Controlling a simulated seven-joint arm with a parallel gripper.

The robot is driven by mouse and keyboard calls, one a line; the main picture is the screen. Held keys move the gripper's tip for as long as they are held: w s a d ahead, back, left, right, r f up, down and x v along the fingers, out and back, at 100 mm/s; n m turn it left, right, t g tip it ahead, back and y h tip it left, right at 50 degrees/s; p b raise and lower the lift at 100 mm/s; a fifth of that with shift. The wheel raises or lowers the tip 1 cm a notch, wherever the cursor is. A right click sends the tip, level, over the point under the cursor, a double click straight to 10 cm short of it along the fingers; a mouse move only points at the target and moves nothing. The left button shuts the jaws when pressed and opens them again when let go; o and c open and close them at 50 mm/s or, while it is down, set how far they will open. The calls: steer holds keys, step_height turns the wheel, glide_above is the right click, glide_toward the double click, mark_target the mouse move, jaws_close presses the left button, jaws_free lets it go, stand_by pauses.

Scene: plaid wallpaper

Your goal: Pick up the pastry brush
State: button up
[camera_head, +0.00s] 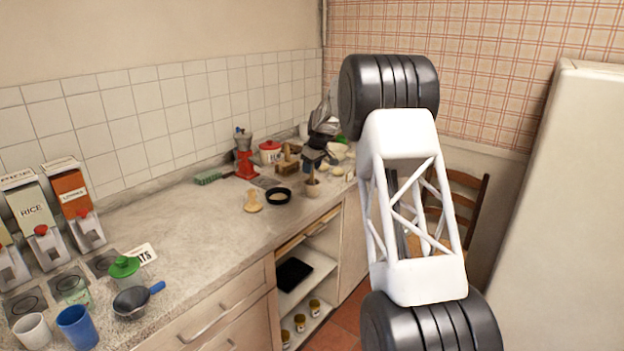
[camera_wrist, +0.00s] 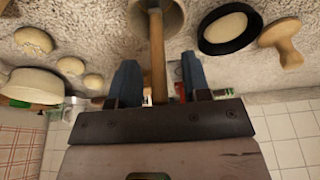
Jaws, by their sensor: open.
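A slim wooden handle (camera_wrist: 157,50) stands up out of a round beige cup (camera_wrist: 175,12) in the wrist view. It looks like the pastry brush, but its lower end is hidden inside the cup, so I cannot be sure. My gripper (camera_wrist: 160,85) is open, its two blue fingers either side of the handle with a gap at each side. In the head view the cup (camera_head: 313,190) stands near the counter's front edge, with the handle (camera_head: 310,173) rising from it. My gripper (camera_head: 316,155) is just above it, small and partly hidden among dark shapes.
A black bowl (camera_head: 278,196) and a mushroom-shaped wooden tool (camera_head: 253,203) stand left of the cup. A wooden block (camera_head: 287,168), a red grinder (camera_head: 244,163) and a green brush-like thing (camera_head: 208,177) are farther back. Pale round pieces (camera_wrist: 70,66) and a pale bowl (camera_wrist: 35,85) lie beside my gripper.

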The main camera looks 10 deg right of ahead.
steer(key=shift+w+a+f, duration=0.1)
steer(key=shift+f, duration=0.3)
jaws_close()
stand_by(0.4)
